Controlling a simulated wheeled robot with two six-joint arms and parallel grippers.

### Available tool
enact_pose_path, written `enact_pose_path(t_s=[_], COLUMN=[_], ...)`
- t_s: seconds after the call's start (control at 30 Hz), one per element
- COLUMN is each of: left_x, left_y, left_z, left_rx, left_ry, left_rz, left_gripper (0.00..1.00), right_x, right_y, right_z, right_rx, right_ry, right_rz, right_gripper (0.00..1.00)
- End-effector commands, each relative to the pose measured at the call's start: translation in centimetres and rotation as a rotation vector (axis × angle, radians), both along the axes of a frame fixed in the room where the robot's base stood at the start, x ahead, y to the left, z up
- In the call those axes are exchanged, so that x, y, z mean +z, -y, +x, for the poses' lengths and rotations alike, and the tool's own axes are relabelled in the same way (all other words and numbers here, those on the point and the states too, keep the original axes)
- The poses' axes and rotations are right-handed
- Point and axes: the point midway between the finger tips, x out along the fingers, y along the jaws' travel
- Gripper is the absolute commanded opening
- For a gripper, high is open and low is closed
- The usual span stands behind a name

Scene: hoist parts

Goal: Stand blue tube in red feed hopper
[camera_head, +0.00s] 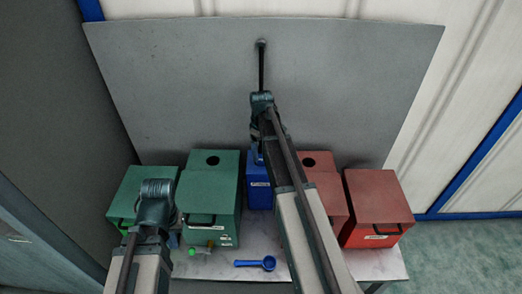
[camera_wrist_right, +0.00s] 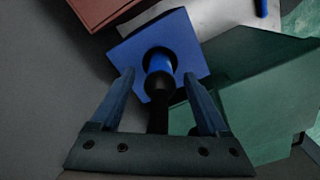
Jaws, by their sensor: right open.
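A blue tube (camera_wrist_right: 160,62) with a black, knobbed upper part stands in the round hole of a blue box (camera_wrist_right: 197,50) in the right wrist view. My right gripper (camera_wrist_right: 165,88) is open, its fingers on either side of the black part with gaps. In the head view my right gripper (camera_head: 262,103) is above the blue box (camera_head: 259,190), and my arm hides most of the tube. The red hopper (camera_head: 325,185) with a dark top hole is just right of it, partly behind my arm. My left gripper (camera_head: 157,190) is before the green boxes; its fingers are unclear.
Two green boxes (camera_head: 208,165) stand left; another red box (camera_head: 378,195) stands right. A blue ring-ended tool (camera_head: 257,264) and a small green piece (camera_head: 200,250) lie on the white table (camera_head: 240,245). A grey panel (camera_head: 190,75) rises behind.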

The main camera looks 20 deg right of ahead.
Motion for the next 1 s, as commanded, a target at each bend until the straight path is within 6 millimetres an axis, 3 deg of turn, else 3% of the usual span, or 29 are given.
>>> enact_pose_path(t_s=[0.03, 0.2, 0.53, 0.9, 1.0], left_x=[-1.4, -2.6, -2.6, -2.6, -2.6], left_y=[0.0, 0.0, 0.0, 0.0, 0.0], left_z=[0.0, 0.0, 0.0, 0.0, 0.0], left_rx=[0.000, 0.000, 0.000, 0.000, 0.000], left_ry=[0.000, 0.000, 0.000, 0.000, 0.000], left_rz=[0.000, 0.000, 0.000, 0.000, 0.000], left_gripper=[0.00, 0.00, 0.00, 0.00, 0.00], right_x=[-1.4, -2.6, -2.6, -2.6, -2.6], right_y=[0.0, 0.0, 0.0, 0.0, 0.0], right_z=[0.0, 0.0, 0.0, 0.0, 0.0], right_rx=[0.000, 0.000, 0.000, 0.000, 0.000], right_ry=[0.000, 0.000, 0.000, 0.000, 0.000], right_rz=[0.000, 0.000, 0.000, 0.000, 0.000], right_gripper=[0.78, 0.78, 0.78, 0.13, 0.00])
